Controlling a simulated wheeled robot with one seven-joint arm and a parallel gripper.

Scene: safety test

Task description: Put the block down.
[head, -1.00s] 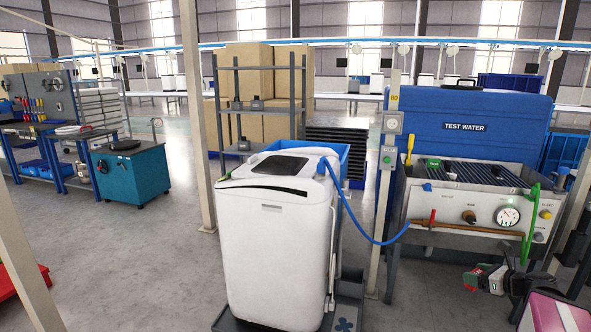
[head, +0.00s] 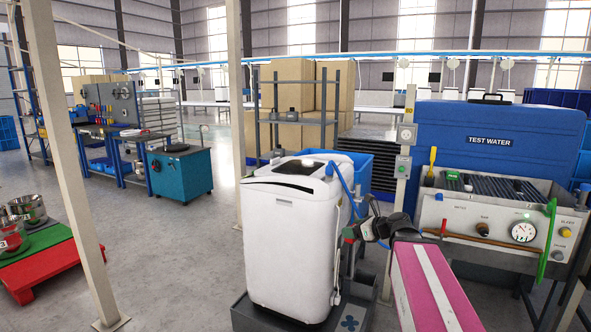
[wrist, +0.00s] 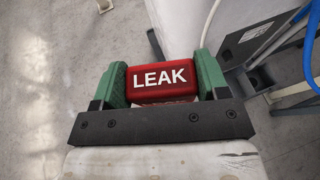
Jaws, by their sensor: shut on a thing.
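My gripper (wrist: 163,85) is shut on a red block (wrist: 162,77) marked "LEAK" in white letters. Its green finger pads press the block from the left and right in the wrist view. In the head view my gripper (head: 350,234) is beside the right side of the white washing machine (head: 290,235), in the picture. The block is mostly hidden there, showing only as a small reddish spot. In the wrist view the block is above grey floor, with a white surface close by at upper right.
A red and green platform (head: 62,259) with metal bowls (head: 27,208) is at far left. The machine stands in a dark tray (head: 245,315). A blue hose (head: 342,180) rises at its right. The test water bench (head: 490,215) is at right. Open floor (head: 185,260) lies left of the machine.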

